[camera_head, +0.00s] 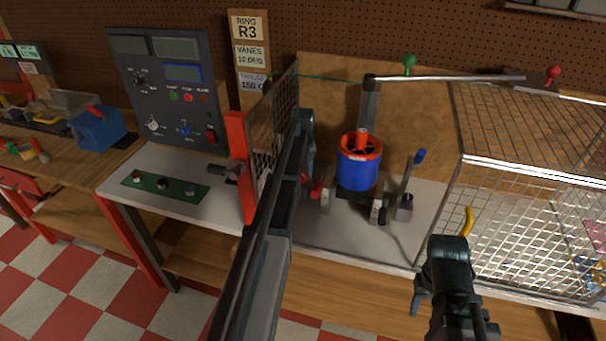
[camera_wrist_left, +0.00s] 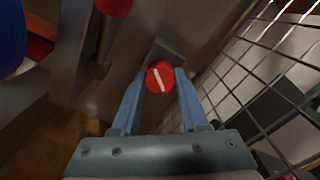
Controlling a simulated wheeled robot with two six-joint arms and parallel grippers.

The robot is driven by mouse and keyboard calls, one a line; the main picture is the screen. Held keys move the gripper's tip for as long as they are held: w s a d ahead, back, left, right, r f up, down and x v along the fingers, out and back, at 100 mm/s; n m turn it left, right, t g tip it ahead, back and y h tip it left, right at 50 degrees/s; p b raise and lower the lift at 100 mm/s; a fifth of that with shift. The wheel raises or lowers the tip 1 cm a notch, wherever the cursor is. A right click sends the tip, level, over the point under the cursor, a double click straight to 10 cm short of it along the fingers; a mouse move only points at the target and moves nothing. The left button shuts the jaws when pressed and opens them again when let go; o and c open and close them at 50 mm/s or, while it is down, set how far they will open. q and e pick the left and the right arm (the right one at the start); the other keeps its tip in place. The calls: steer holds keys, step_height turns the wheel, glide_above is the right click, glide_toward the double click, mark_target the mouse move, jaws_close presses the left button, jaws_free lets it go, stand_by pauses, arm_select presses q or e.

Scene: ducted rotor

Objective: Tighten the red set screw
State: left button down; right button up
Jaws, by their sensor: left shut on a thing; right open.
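The red set screw (camera_wrist_left: 160,77) has a round red head with a pale slot running slightly tilted across it. In the left wrist view it sits in front of a grey block. My left gripper (camera_wrist_left: 158,84) has its two blue fingers closed on either side of the screw head. In the head view my left arm reaches past the ducted rotor's left side and hides most of this spot. The ducted rotor (camera_head: 358,170) is a blue drum with a red top ring, upright on its stand. My right gripper (camera_head: 449,252) is open, low in front of the wire cage, away from the rotor.
A wire mesh panel with a red post (camera_head: 241,165) stands close beside my left arm. A blue-tipped lever (camera_head: 411,185) is right of the rotor. A wire cage (camera_head: 530,200) with a yellow handle (camera_head: 469,220) fills the right. A control panel (camera_head: 165,90) stands left.

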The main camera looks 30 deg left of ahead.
mark_target(303, 175)
arm_select(q)
steer(key=m, duration=0.5)
steer(key=shift+m, duration=2.5)
steer(key=shift+c, duration=2.2)
jaws_free()
steer(key=shift+r, duration=0.1)
step_height(303, 175, up, 14)
steer(key=p, duration=1.3)
steer(key=shift+f+p, duration=0.2)
steer(key=shift+p, duration=0.2)
